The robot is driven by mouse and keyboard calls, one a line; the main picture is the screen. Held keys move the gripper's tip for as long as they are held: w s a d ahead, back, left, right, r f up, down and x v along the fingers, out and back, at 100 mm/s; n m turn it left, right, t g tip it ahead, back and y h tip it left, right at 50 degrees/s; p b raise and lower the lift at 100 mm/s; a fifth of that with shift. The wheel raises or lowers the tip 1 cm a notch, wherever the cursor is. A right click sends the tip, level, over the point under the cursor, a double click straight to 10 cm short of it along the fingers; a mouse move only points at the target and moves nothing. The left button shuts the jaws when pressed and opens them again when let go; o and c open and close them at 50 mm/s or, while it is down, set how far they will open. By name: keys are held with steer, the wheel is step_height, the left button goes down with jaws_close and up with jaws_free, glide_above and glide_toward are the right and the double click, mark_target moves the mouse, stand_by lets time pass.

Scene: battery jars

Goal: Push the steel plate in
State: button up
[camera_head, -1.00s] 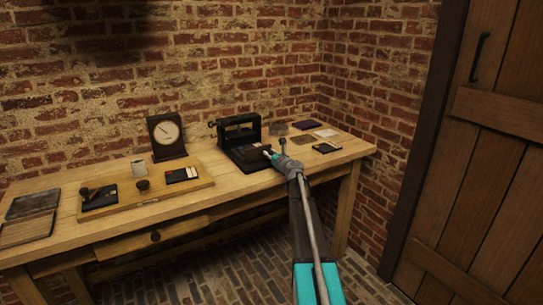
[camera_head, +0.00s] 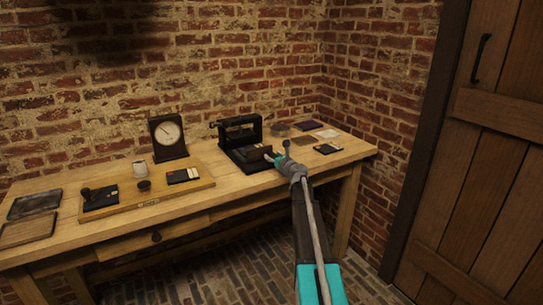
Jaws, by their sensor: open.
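A black press-like device (camera_head: 240,131) with an upright frame stands on the wooden table, a dark flat bed (camera_head: 250,158) reaching out at its front. A dark block or plate lies on that bed; I cannot tell whether it is the steel plate. My gripper (camera_head: 272,157) is at the front right edge of the bed, reaching in from the lower right. Its fingertips are small and partly hidden by my wrist, and I see nothing held. Whether it touches the plate cannot be told.
A wooden tray (camera_head: 150,200) with dark cards, a cup (camera_head: 139,169) and a small round pot lies left of the device. A dial clock (camera_head: 168,137) stands behind it. Several flat pieces lie to the right (camera_head: 327,148). Bare tabletop (camera_head: 240,185) lies in front.

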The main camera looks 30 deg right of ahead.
steer(key=s, duration=1)
steer(key=shift+s, duration=0.15)
